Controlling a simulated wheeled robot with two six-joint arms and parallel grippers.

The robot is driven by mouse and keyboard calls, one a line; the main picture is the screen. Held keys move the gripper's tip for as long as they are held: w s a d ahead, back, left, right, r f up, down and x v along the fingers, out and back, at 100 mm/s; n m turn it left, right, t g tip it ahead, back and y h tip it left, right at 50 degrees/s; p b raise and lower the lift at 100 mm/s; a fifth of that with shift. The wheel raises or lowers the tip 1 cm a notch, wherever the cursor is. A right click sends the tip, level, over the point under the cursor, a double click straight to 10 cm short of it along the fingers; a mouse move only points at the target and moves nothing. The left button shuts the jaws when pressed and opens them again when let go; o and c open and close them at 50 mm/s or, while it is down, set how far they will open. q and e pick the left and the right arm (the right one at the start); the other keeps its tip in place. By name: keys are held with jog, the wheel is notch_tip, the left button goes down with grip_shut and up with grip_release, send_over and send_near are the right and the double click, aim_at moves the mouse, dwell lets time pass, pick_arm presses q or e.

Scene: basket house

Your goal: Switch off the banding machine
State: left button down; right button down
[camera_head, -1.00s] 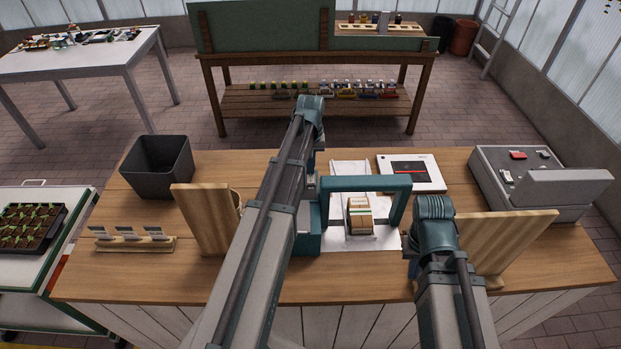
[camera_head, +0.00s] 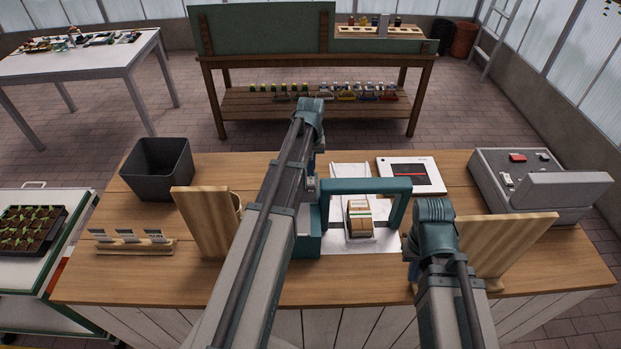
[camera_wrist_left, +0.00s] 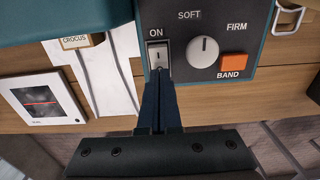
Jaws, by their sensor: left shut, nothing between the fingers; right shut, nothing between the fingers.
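The teal banding machine (camera_head: 398,205) stands on the wooden bench, its arch over a small banded-looking stack (camera_head: 359,216). The left wrist view shows its dark control panel (camera_wrist_left: 182,76) with a white rocker switch (camera_wrist_left: 159,55) under the word ON, a round knob (camera_wrist_left: 204,51) between SOFT and FIRM, and an orange BAND button (camera_wrist_left: 233,62). My left gripper (camera_wrist_left: 159,80) is shut and empty, its tips right at the switch's near end; contact cannot be told. In the head view my left arm hides that panel. My right gripper is hidden; only its arm shows.
A dark bin (camera_head: 158,168), a wooden upright holder (camera_head: 206,222) and a card rack (camera_head: 131,242) stand on the left. A tablet-like screen (camera_head: 411,174) lies behind the machine. A grey device (camera_head: 540,183) and a slanted wooden stand (camera_head: 508,243) are on the right.

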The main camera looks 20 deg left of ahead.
aim_at(310, 179)
pick_arm(q)
notch_tip(310, 179, up, 6)
jog(key=p, duration=0.5)
jog(key=shift+s+f, duration=0.1)
dwell(0.5)
